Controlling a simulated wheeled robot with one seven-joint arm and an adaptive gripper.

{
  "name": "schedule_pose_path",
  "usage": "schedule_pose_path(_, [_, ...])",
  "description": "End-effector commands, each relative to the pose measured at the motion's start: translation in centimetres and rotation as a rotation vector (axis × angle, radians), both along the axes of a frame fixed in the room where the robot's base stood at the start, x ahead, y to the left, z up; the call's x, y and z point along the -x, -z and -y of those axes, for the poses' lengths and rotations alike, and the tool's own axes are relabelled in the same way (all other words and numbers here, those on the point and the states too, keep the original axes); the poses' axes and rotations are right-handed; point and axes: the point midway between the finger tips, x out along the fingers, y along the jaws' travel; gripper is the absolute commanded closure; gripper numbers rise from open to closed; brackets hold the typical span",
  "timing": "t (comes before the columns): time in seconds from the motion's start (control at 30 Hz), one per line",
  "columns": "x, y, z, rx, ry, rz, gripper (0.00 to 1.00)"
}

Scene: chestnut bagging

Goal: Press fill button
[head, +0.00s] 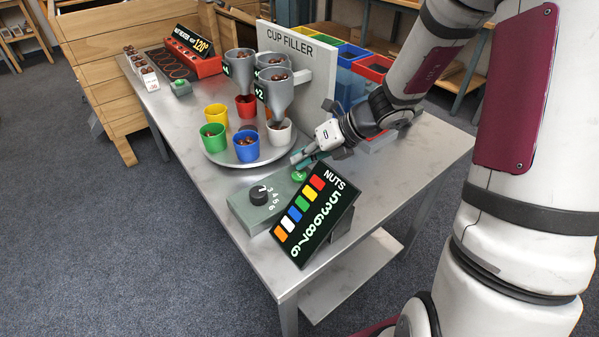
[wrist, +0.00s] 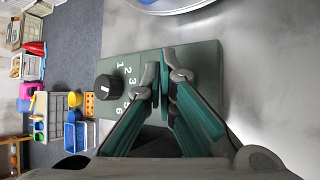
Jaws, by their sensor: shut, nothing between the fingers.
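The green fill button (head: 299,176) sits on the right part of the grey-green control box (head: 240,209) at the table's front. My gripper (head: 297,160) is shut and empty, with its fingertips just above the button in the head view; I cannot tell whether they touch it. In the wrist view my gripper's fingertips (wrist: 163,72) are together over the control box (wrist: 205,62), and the button is hidden there. A black dial (head: 259,195) with numbers beside it is on the left of the box; the dial also shows in the wrist view (wrist: 107,88).
A NUTS display (head: 313,213) with colour squares and numbers stands in front of the box. Behind is a round tray (head: 217,155) with coloured cups, under the hoppers (head: 238,66) of the CUP FILLER panel (head: 311,66). The steel table (head: 418,150) is clear at the right.

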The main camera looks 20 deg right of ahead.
Motion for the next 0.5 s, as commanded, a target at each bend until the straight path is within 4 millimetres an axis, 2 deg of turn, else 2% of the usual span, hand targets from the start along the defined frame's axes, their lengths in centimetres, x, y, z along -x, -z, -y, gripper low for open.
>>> schedule_pose_path(0.03, [0.1, -0.8, 0.0, 0.000, -0.001, 0.001, 1.00])
schedule_pose_path(0.2, [0.1, -2.2, 0.0, 0.001, -0.001, 0.002, 1.00])
schedule_pose_path(0.5, [0.1, -4.2, 0.0, 0.000, 0.001, 0.001, 1.00])
